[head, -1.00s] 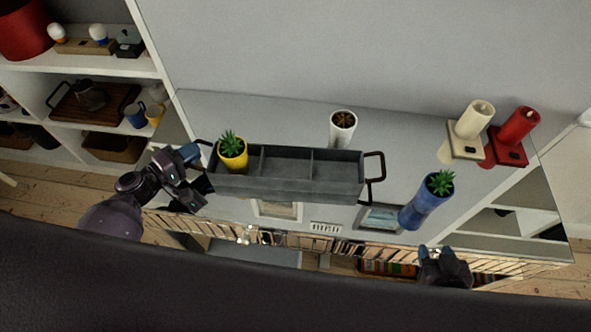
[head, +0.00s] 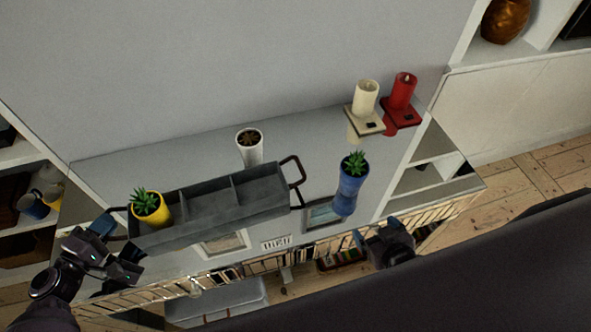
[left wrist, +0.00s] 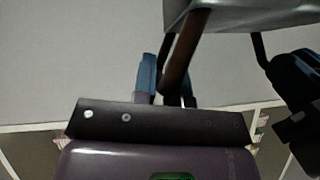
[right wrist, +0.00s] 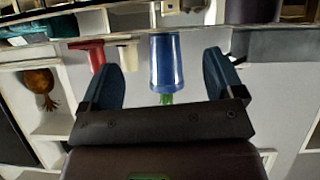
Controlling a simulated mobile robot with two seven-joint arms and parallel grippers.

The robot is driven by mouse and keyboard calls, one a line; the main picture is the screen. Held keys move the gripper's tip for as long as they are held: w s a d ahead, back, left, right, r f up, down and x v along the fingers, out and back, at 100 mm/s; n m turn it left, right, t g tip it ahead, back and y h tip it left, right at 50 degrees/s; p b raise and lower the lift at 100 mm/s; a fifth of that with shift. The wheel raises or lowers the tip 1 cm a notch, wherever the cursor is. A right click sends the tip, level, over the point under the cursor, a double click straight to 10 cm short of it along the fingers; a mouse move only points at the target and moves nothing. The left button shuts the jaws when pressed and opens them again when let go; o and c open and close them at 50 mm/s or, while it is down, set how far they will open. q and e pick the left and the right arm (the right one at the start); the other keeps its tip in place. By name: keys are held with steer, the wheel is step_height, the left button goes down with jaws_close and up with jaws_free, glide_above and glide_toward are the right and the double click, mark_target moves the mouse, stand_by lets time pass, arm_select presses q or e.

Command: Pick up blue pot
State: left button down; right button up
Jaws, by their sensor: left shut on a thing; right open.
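The blue pot (head: 347,190) with a green succulent stands upright on the glossy shelf top, right of the grey tray, in the head view. My right gripper (head: 385,236) is just in front of it, lower in the picture. In the right wrist view the blue pot (right wrist: 166,62) sits between the two open fingers (right wrist: 163,80), apart from both. My left gripper (head: 108,228) is shut on the left handle of the grey tray (head: 210,215); the handle (left wrist: 186,52) shows between its fingers in the left wrist view. A yellow pot (head: 150,208) stands in the tray's left compartment.
A white pot (head: 249,150) stands behind the tray. A cream candle (head: 365,98) and a red candle (head: 403,92) on holders stand behind the blue pot. Framed pictures (head: 322,214) lie near the front edge. The shelf top right of the blue pot is clear.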

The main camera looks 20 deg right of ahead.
steer(key=shift+o, duration=0.9)
steer(key=shift+w+d+r, duration=0.1)
steer(key=shift+w+r, duration=0.1)
steer(key=shift+w, duration=0.15)
steer(key=w+d+r+m+t+y, duration=0.1)
steer(key=w+d+r+m+t, duration=0.15)
steer(key=w+r+m, duration=0.4)
steer(key=w+d+r+m+t+y, duration=0.1)
steer(key=w+d+r+m+t, duration=0.15)
steer(key=w+r+m, duration=0.45)
steer(key=w+a+r+n+g+y, duration=0.15)
steer(key=a+n+g+y, duration=0.3)
steer(key=a+n, duration=0.55)
steer(key=w+a+n+g+y, duration=0.25)
steer(key=a+n+g, duration=0.45)
steer(key=a, duration=0.6)
steer(key=n+g+h, duration=0.5)
steer(key=n+h, duration=0.8)
glide_toward(351, 167)
steer(key=f, duration=0.2)
steer(key=x, duration=0.5)
steer(key=shift+d+f, duration=0.3)
steer(key=shift+d, duration=0.15)
steer(key=shift+w+d+x, duration=0.1)
steer(key=shift+d+x, duration=0.05)
steer(key=shift+x, duration=1.15)
steer(key=shift+w+d+x, duration=0.15)
steer(key=shift+x, duration=1.2)
